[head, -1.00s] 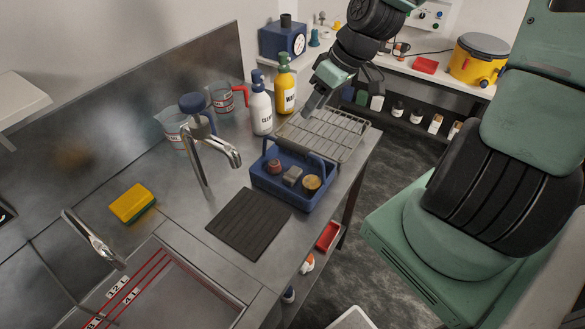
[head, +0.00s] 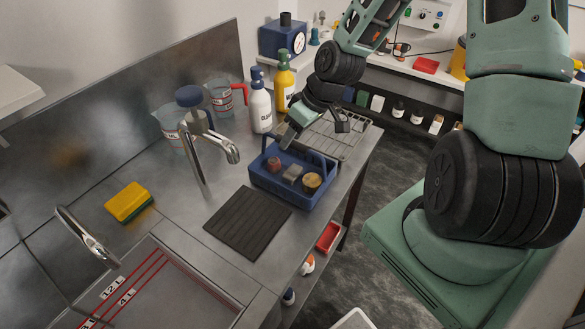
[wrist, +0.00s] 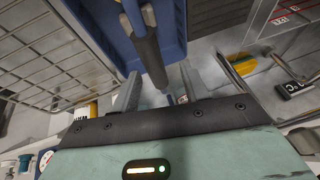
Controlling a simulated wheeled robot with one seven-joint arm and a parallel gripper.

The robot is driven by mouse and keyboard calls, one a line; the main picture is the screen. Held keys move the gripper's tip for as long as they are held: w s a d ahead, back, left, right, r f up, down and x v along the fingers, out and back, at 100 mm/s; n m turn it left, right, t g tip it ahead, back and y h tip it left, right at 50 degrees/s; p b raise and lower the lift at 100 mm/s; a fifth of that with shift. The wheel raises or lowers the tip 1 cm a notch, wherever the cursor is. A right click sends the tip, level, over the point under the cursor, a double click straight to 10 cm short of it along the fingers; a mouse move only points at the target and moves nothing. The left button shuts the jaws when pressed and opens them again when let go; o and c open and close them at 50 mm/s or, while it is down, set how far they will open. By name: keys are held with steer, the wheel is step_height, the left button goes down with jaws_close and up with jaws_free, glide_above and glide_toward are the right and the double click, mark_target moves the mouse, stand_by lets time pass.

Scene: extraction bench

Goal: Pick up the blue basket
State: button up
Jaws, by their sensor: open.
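The blue basket (head: 278,192) stands upright on the steel bench, right of the tap, with a few small jars or blocks inside. Its raised handle has a dark grip, which shows in the wrist view (wrist: 148,58) with part of the blue basket wall (wrist: 176,22) beyond. My gripper (head: 287,142) is just above the handle at the basket's back left. In the wrist view its two fingers (wrist: 160,84) are apart, with the handle grip running between them. I cannot tell whether either finger touches it. My gripper hides part of the handle in the head view.
A wire rack (head: 345,137) lies right behind the basket. A white bottle (head: 260,108) and a yellow bottle (head: 284,80) stand close to my gripper. The tap (head: 205,150) and black ribbed mat (head: 247,222) are left and in front. The bench's right edge is near.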

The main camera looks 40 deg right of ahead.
steer(key=x, duration=0.1)
steer(key=p+x, duration=0.1)
steer(key=x, duration=0.3)
steer(key=shift+s+d+f+p, duration=0.1)
steer(key=shift+d+f+p, duration=0.05)
steer(key=shift+d+p, duration=0.15)
steer(key=shift+f, duration=0.1)
steer(key=shift+f, duration=0.25)
steer(key=shift+c, duration=0.4)
jaws_close()
